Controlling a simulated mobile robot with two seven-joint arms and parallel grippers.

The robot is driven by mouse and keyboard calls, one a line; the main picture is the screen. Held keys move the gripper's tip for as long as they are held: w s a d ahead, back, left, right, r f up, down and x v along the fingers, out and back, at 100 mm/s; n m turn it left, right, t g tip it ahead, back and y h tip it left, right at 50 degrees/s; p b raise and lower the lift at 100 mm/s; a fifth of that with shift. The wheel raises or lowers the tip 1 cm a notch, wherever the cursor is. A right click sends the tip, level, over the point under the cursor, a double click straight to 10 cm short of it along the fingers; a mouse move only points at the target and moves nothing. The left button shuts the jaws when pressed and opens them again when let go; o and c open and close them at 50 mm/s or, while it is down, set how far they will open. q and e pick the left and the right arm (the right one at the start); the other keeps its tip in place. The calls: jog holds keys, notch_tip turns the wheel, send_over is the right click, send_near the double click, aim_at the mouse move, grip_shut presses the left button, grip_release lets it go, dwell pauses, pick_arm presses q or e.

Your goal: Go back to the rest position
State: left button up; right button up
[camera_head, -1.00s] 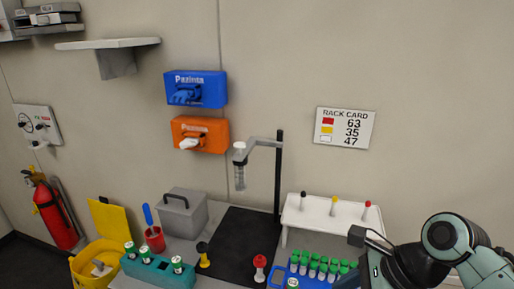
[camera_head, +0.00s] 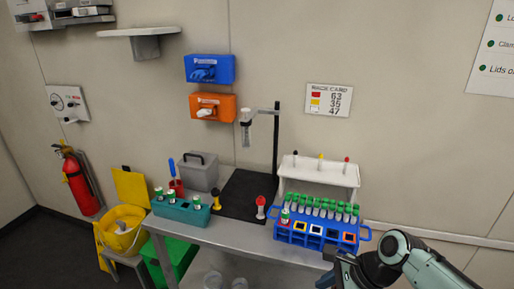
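My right arm comes in from the lower right. The dark end of it with my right gripper (camera_head: 331,273) is at the bottom edge, in front of and below the blue rack (camera_head: 316,236), apart from it as far as I can see. Its fingers are too dark and cut off to show whether they are open or shut. My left gripper is not in view. The blue rack holds several green-capped tubes (camera_head: 322,206) and has coloured squares on its front. A teal rack (camera_head: 181,211) with a few green-capped tubes stands at the bench's left.
The metal bench (camera_head: 232,235) carries a black mat (camera_head: 243,197), a clamp stand (camera_head: 276,145), a grey box (camera_head: 200,172) and a white rack (camera_head: 318,171). A yellow bin (camera_head: 122,236) and green crate (camera_head: 171,262) stand low at left. The floor right of the bench looks free.

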notch_tip(320, 180, down, 25)
jog(key=s+n+g+h+p, duration=0.1)
jog(key=s+n+p, duration=0.1)
jog(key=n, duration=0.4)
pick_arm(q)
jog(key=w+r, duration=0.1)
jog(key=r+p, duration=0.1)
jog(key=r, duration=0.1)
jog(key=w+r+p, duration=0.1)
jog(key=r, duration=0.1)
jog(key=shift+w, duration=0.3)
pick_arm(e)
jog(key=s+a+f+n+g+h, duration=0.1)
jog(key=s+a+f+n, duration=0.2)
jog(key=s+f+n, duration=0.6)
jog(key=s+f, duration=0.6)
jog(key=s, duration=0.5)
jog(key=shift+f+g, duration=0.3)
jog(key=shift+f, duration=0.05)
